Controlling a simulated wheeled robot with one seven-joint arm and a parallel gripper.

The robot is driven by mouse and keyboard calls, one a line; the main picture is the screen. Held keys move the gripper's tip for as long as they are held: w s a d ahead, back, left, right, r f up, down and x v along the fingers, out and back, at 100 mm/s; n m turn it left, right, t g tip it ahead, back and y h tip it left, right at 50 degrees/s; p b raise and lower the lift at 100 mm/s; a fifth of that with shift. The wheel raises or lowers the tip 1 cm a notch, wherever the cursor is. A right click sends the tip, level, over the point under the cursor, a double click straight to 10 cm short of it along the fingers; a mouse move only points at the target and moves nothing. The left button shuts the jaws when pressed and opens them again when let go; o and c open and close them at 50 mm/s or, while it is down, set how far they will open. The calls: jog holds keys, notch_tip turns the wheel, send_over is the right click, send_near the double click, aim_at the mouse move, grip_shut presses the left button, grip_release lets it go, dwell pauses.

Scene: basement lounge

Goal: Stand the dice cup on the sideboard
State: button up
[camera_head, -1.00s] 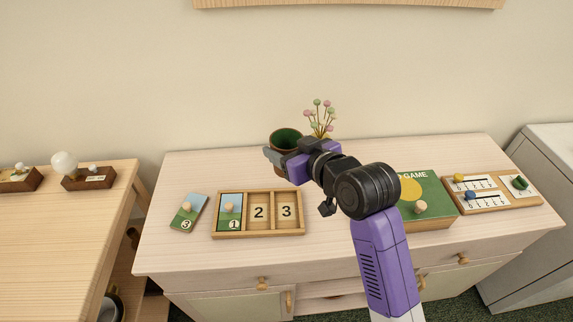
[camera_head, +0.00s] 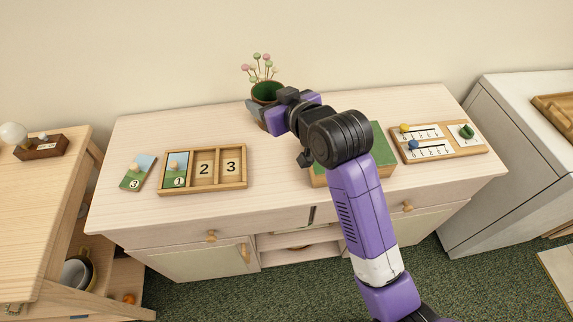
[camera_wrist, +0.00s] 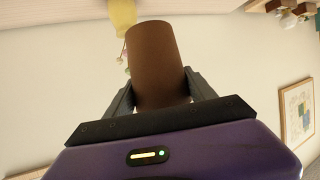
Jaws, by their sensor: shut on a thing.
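The dice cup (camera_head: 266,90) is brown with a dark green inside and has its mouth up in the head view. My gripper (camera_head: 262,108) is shut on it from the front, and the fingers flank the cup's sides in the wrist view (camera_wrist: 160,85). The brown cup wall (camera_wrist: 157,55) fills the middle of that view, which is upside down. The cup is over the back of the pale wood sideboard (camera_head: 140,215). My arm and gripper hide its lower part in the head view, so I cannot tell whether its base touches the top.
A flower vase (camera_wrist: 122,14) stands behind the cup, its flowers (camera_head: 260,66) showing above. A number tray (camera_head: 203,188) and loose picture tile (camera_head: 138,172) lie left. A green game box (camera_head: 380,150) and a counting board (camera_head: 438,144) lie right. The sideboard's back left is bare.

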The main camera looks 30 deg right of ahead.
notch_tip(320, 180, down, 20)
jog(key=shift+r+p, duration=0.25)
jog(key=shift+p, duration=0.2)
jog(key=shift+f, duration=0.15)
jog(key=o, duration=1.4)
jog(key=shift+r, duration=0.25)
jog(key=shift+s, duration=0.4)
jog(key=b+v, duration=0.1)
jog(key=v, duration=1)
jog(key=shift+s, duration=0.1)
